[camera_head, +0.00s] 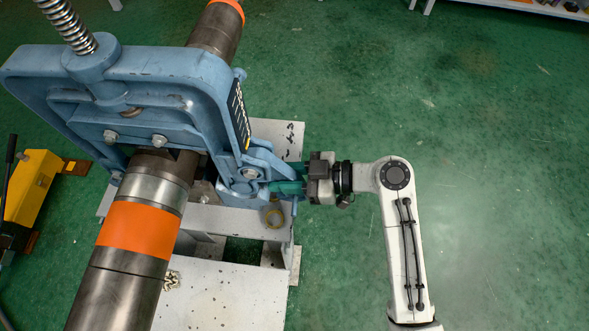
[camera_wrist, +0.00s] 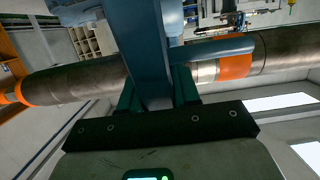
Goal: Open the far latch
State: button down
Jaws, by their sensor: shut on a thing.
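A blue pipe vise (camera_head: 150,80) with a threaded screw on top stands around a dark steel pipe (camera_head: 165,165) that has orange bands. A blue latch (camera_head: 247,180) sits at the vise's lower right side. My gripper (camera_head: 287,187) reaches in from the right, its green fingers at the latch. In the wrist view my gripper (camera_wrist: 158,92) has one finger on each side of a blue bar, the latch part (camera_wrist: 148,75), and is shut on it. The fingertips are partly hidden by the latch in the head view.
The vise stands on a pale metal stand (camera_head: 225,295) with holes and plates. A yellow tool with a black handle (camera_head: 32,185) is on the floor at the left. The green floor at the right is clear. A shelf edge (camera_head: 530,8) shows at the top right.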

aim_at(293, 172)
jog(key=r+h+p, duration=0.1)
jog(key=d+r+h+p, duration=0.1)
jog(key=p, duration=0.1)
jog(key=r+h+p, duration=0.1)
jog(key=p, duration=0.1)
jog(key=shift+s+d+g+h, duration=0.15)
jog(key=shift+d+g+h, duration=0.2)
jog(key=shift+g+h, duration=0.05)
jog(key=h+p, duration=0.1)
jog(key=p, duration=0.1)
jog(key=shift+s+d+r+h+p, duration=0.1)
jog(key=shift+d+r+h+p, duration=0.2)
jog(key=shift+h+p, duration=0.1)
jog(key=shift+f, duration=0.1)
jog(key=c, duration=0.9)
grip_release()
jog(key=v, duration=1)
jog(key=shift+d+r, duration=0.25)
jog(key=shift+r, duration=0.1)
